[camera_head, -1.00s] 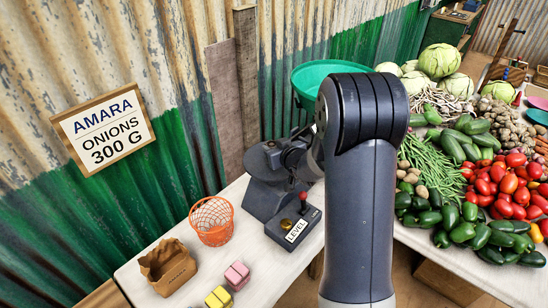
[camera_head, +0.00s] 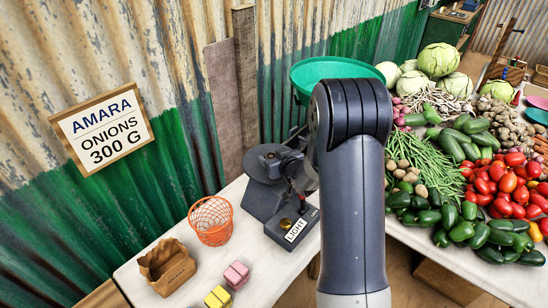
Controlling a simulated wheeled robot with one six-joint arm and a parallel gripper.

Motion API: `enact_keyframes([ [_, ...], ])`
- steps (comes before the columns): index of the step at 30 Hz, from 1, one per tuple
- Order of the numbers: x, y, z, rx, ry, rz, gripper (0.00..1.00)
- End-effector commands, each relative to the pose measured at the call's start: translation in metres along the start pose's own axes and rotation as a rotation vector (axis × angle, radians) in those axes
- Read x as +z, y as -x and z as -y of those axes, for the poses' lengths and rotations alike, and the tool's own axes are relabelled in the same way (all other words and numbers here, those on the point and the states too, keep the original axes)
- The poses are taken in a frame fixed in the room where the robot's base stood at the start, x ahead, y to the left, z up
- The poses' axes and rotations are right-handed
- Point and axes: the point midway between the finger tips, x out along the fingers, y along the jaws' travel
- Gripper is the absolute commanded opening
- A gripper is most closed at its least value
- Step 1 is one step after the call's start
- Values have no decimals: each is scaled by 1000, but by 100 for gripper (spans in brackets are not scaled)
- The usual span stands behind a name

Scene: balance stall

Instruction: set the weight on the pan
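A dark grey balance (camera_head: 264,196) stands on the white table. A green pan (camera_head: 314,70) shows above it, partly behind my arm. The label on the balance's front reads LIGHT. A small brass-coloured round piece (camera_head: 286,223) sits on the balance's base above that label; I cannot tell whether it is the weight. My arm stands in front of the balance's right side. Dark parts show at the arm's left edge, above the balance, but the fingertips cannot be made out. Whether my gripper holds anything is hidden.
An orange wire basket (camera_head: 211,221), an open brown paper bag (camera_head: 167,267), a pink block (camera_head: 236,275) and a yellow block (camera_head: 218,298) stand on the table left of the balance. A sign (camera_head: 103,130) reads AMARA ONIONS 300 G. Heaped vegetables (camera_head: 470,190) fill the right side.

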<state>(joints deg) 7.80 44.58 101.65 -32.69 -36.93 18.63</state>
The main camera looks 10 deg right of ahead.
Motion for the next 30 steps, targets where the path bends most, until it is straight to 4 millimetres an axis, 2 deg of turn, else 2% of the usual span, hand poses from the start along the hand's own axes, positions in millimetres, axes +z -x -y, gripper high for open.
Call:
enact_keyframes([
  [11, -3, 5, 0, 1, 0, 0, 59],
  [14, -2, 18, -1, 2, 0, -1, 59],
  [24, -3, 81, -1, 2, 1, -2, 59],
  [30, -3, 109, -1, 1, 1, -1, 59],
])
